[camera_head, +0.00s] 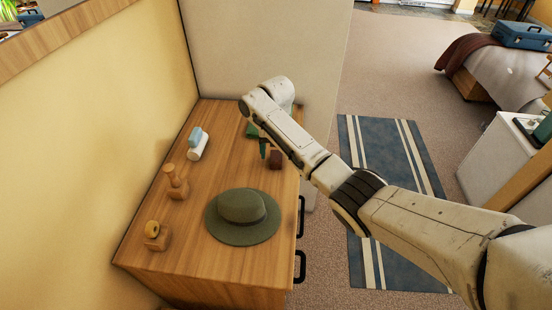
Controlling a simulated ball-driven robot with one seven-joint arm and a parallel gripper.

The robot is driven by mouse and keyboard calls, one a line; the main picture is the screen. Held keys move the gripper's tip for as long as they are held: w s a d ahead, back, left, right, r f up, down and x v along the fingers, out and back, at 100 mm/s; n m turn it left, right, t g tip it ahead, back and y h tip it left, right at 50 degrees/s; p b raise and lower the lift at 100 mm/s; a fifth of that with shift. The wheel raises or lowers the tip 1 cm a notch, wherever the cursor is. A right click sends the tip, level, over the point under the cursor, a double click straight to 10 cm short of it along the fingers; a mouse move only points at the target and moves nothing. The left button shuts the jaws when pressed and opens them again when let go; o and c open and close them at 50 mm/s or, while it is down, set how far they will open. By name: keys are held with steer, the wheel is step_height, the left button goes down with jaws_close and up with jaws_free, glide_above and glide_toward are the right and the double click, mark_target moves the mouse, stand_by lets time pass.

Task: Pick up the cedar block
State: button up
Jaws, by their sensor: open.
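A small reddish-brown block (275,159), which looks like the cedar block, sits on the wooden dresser top (215,167) near its right edge. My arm reaches over the dresser from the right. My gripper (264,146) points down beside the block, just to its left in the picture. It is open and seems empty. My arm hides most of the gripper, and I cannot tell whether a finger touches the block.
A green object (252,130) lies partly hidden behind my gripper. A green hat (241,216) lies nearer the front. Wooden pieces (175,182) (156,236) and a blue-and-white item (197,145) stand left. A wall closes the back.

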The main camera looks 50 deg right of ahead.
steer(key=shift+f, duration=1.25)
steer(key=shift+c, duration=0.3)
steer(key=c, duration=1)
steer(key=shift+r, duration=0.15)
